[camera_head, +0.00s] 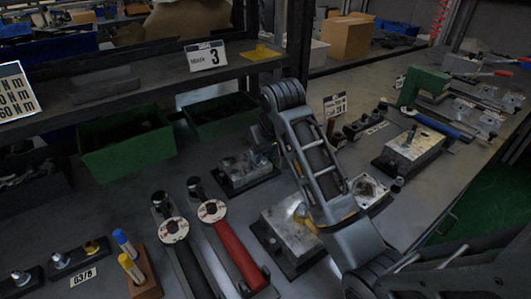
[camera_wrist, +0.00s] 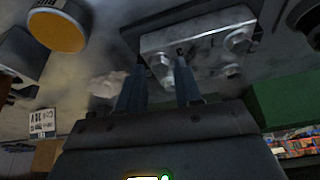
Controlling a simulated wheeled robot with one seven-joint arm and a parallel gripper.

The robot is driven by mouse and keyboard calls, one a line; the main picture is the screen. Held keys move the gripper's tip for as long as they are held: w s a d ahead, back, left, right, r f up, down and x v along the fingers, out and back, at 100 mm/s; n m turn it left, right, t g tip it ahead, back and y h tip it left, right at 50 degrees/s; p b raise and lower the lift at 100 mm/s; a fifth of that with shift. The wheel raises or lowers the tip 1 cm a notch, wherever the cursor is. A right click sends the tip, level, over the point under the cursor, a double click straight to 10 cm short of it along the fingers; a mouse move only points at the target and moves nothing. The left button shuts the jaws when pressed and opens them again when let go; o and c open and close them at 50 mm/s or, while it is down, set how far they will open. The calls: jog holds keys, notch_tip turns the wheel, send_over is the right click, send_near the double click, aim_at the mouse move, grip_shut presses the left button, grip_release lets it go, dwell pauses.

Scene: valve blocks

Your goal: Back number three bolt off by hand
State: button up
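In the wrist view a grey metal valve block (camera_wrist: 205,42) on a dark base lies just beyond my gripper (camera_wrist: 162,58), with several bolts on its face. The two dark fingers are apart, their tips close to the block's near edge. One bolt (camera_wrist: 161,62) shows between the tips; I cannot tell whether they touch it. No bolt number is readable. In the head view valve blocks stand at the middle (camera_head: 243,168), nearer the front (camera_head: 290,228) and at right (camera_head: 413,147). My arm crosses in front of the middle ones, and the fingers are hidden there.
A torque wrench with a red handle (camera_head: 237,255) and a dark one beside it lie at the front. Green bins (camera_head: 126,150) stand under the shelf (camera_head: 135,83), which carries a sign with a 3 (camera_head: 207,56). A green-bodied tool (camera_head: 424,86) stands at the back right.

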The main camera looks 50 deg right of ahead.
jog(key=shift+m, duration=0.5)
jog(key=shift+a+p, duration=0.1)
jog(key=shift+p, duration=0.5)
jog(key=shift+c, duration=0.4)
grip_shut()
jog(key=n, duration=0.2)
jog(key=n+y, duration=0.1)
jog(key=n, duration=0.2)
jog(key=shift+d+y, duration=0.2)
jog(key=shift+y, duration=0.1)
jog(key=n+y, duration=0.1)
jog(key=n, duration=0.3)
jog(key=shift+d+n+y, duration=0.15)
jog(key=shift+n+y, duration=0.25)
jog(key=n, duration=0.2)
jog(key=n+g+y, duration=0.1)
jog(key=n, duration=0.1)
jog(key=n+y, duration=0.1)
jog(key=n, duration=0.1)
jog(key=shift+w+d+n, duration=0.1)
jog(key=shift+d+n, duration=0.15)
jog(key=shift+n, duration=0.15)
jog(key=shift+w+n+g+y, duration=0.1)
jog(key=shift+n+g+y, duration=0.15)
jog(key=shift+n+g, duration=0.7)
jog(key=shift+w+n+g+y, duration=0.1)
jog(key=shift+n+g+y, duration=0.15)
jog(key=shift+n, duration=1.4)
